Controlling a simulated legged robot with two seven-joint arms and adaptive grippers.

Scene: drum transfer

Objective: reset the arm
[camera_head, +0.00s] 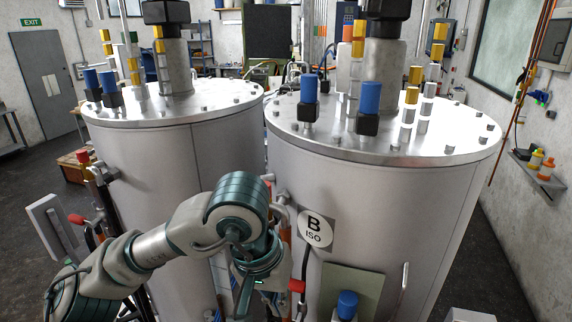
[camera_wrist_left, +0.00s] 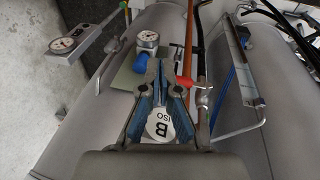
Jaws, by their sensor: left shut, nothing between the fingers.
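My left arm (camera_head: 170,240) comes in from the left in the head view and bends down in front of the two large grey drums. Its wrist is close to the right drum (camera_head: 380,200), which carries a round "B ISO" label (camera_head: 315,229). In the left wrist view, my left gripper (camera_wrist_left: 161,68) is shut and empty, with blue pads on its fingers. The "B ISO" label (camera_wrist_left: 160,125) shows between the fingers, on the drum behind them. In the head view the fingertips are hard to make out. My right gripper is in neither view.
The left drum (camera_head: 165,200) stands beside the right one. A red valve handle (camera_wrist_left: 195,82) and a pressure gauge (camera_wrist_left: 147,39) are close to my left fingers. Another gauge (camera_wrist_left: 62,45) is farther left. Pipes run between the drums. Open floor (camera_head: 30,185) shows at left.

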